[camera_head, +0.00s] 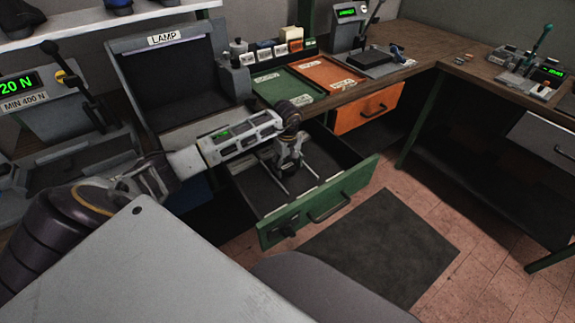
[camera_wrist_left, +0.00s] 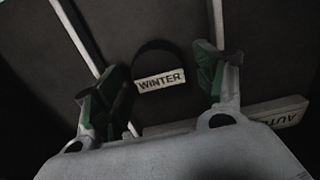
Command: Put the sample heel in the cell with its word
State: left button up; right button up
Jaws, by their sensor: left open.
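The sample heel (camera_wrist_left: 160,58) is a dark, rounded piece with a white label reading WINTER, seen in the left wrist view. It shows between two pale dividers of the green-fronted drawer (camera_head: 357,181), which is pulled out. My left gripper (camera_head: 288,178) is down over the drawer. Its green-padded fingers (camera_wrist_left: 160,76) are open, one on each side of the heel; I cannot tell whether they touch it. A cell label beginning AUT (camera_wrist_left: 285,114) shows right of the right divider. The label of the heel's cell is hidden. My right gripper is not in view.
An orange drawer (camera_head: 368,108) is right of the green one. Green (camera_head: 276,86) and orange (camera_head: 330,74) trays lie on the bench above. A LAMP box (camera_head: 165,75) and a press (camera_head: 45,100) stand left. A dark mat (camera_head: 385,245) covers open floor.

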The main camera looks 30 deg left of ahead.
aim_at(287, 166)
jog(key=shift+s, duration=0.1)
pick_arm(q)
jog(key=shift+r, duration=0.75)
notch_tip(287, 166, up, 11)
jog(key=shift+f+p, duration=0.15)
jog(key=shift+p, duration=0.2)
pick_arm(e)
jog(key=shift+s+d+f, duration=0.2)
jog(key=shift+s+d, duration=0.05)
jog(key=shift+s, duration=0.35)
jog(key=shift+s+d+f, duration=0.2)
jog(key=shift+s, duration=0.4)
